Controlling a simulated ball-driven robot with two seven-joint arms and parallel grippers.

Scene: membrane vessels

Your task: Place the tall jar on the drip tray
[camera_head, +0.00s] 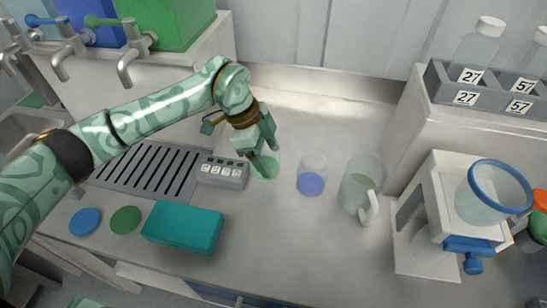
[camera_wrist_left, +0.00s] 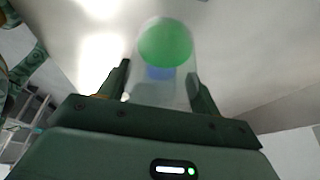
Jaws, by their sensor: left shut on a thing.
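The tall clear jar (camera_head: 265,168) with green contents is between the fingers of my left gripper (camera_head: 262,148), which is shut on it. The fingers hide part of the jar in the head view. In the left wrist view the clear jar (camera_wrist_left: 165,88) stands between the two dark fingers of my gripper (camera_wrist_left: 160,90), its green part at the top of the picture. I cannot tell whether its base touches the counter. The slotted grey drip tray (camera_head: 150,168) lies to the left, partly behind my left arm, with nothing seen on it. My right gripper is not in view.
A display box (camera_head: 222,172) stands between tray and jar. A blue-filled clear vessel (camera_head: 311,178) and a handled jug (camera_head: 360,188) stand to the right. A teal box (camera_head: 183,227) and two discs (camera_head: 126,220) lie in front. Taps (camera_head: 130,60) overhang the back left.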

